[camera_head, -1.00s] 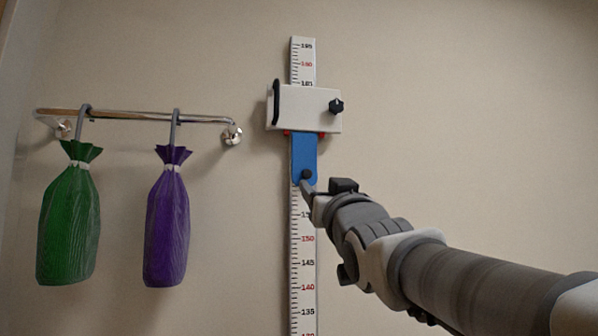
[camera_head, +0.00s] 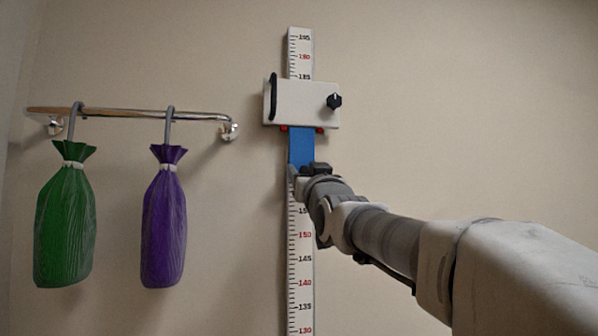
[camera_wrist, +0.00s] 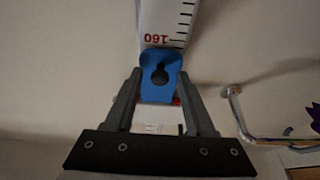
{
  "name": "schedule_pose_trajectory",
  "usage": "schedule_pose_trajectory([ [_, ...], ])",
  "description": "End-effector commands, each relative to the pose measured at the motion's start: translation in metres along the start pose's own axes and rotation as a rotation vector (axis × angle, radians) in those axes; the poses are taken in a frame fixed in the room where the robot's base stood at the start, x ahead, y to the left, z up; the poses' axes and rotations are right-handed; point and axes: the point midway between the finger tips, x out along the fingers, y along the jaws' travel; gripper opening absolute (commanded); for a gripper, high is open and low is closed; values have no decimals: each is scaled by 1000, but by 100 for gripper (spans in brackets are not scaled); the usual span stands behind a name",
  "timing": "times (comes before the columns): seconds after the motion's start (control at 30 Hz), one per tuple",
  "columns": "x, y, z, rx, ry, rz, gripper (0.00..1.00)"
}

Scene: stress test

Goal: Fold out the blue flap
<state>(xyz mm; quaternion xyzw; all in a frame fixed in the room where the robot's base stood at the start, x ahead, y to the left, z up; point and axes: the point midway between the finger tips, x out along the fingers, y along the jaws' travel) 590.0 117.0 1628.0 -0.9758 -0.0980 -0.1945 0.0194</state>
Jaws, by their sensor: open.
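The blue flap (camera_head: 301,146) hangs down from the underside of the white slider box (camera_head: 305,104), in line with the wall ruler. In the wrist view, which is upside down, the flap (camera_wrist: 151,91) shows a dark round knob (camera_wrist: 160,75) near its free end. My gripper (camera_wrist: 159,77) is open, with one finger on each side of the flap's free end. Whether the fingers touch it I cannot tell. In the head view my gripper (camera_head: 294,176) covers the flap's lower end and hides the knob.
The white ruler (camera_head: 300,262) runs up the wall. The slider has a black handle (camera_head: 273,97) at its left and a black knob (camera_head: 334,101) at its right. A metal rail (camera_head: 150,113) holds a green bag (camera_head: 65,225) and a purple bag (camera_head: 164,225).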

Motion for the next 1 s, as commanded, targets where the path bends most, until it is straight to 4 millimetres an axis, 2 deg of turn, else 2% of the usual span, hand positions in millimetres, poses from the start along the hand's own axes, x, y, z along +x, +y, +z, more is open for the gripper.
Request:
schedule_pose_trajectory([
  [0.07,0,0,0,0,0,0,51],
  [0.3,0,0,0,0,0,0,8],
  [0.37,0,0,0,0,-1,0,0],
  [1.0,0,0,0,0,-1,0,0],
])
